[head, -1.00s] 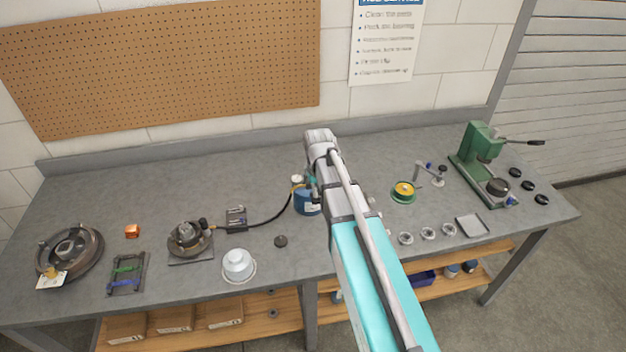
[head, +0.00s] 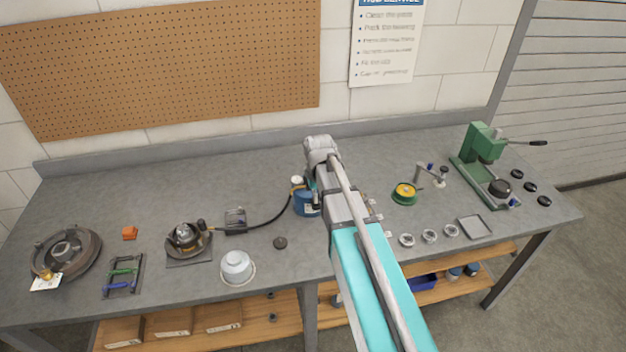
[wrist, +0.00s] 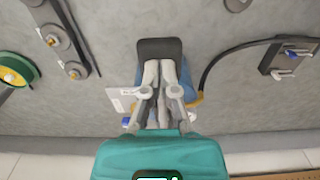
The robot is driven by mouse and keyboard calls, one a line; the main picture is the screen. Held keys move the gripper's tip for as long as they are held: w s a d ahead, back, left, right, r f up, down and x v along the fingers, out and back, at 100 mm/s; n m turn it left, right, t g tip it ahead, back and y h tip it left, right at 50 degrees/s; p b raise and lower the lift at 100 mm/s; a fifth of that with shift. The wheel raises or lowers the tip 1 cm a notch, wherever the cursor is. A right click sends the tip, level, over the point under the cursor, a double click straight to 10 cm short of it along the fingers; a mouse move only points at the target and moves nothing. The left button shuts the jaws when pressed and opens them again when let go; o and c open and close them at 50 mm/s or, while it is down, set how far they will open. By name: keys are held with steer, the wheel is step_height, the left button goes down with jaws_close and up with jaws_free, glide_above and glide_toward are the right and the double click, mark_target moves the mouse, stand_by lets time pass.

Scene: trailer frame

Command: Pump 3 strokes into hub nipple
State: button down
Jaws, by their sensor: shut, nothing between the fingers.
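The blue grease pump can (head: 304,203) stands on the bench, partly hidden by my arm. My gripper is at the pump, mostly hidden by my arm in the head view. In the wrist view my gripper (wrist: 160,64) is shut above the blue can (wrist: 192,84). A dark block (wrist: 160,48) shows at its fingertips; I cannot tell whether it belongs to the pump.
To the right are a yellow-green spool (head: 404,193), several rings and a green press (head: 484,150). The bench behind the hub is clear.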

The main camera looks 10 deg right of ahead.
steer(key=shift+f, duration=0.35)
steer(key=shift+r, duration=0.2)
steer(key=shift+w+r+p, duration=0.25)
steer(key=shift+r+p, duration=1)
steer(key=shift+w+r+p, duration=0.2)
steer(key=shift+r+p, duration=1.05)
steer(key=shift+w+r+p, duration=0.25)
steer(key=shift+r+p, duration=1)
steer(key=shift+f, duration=0.2)
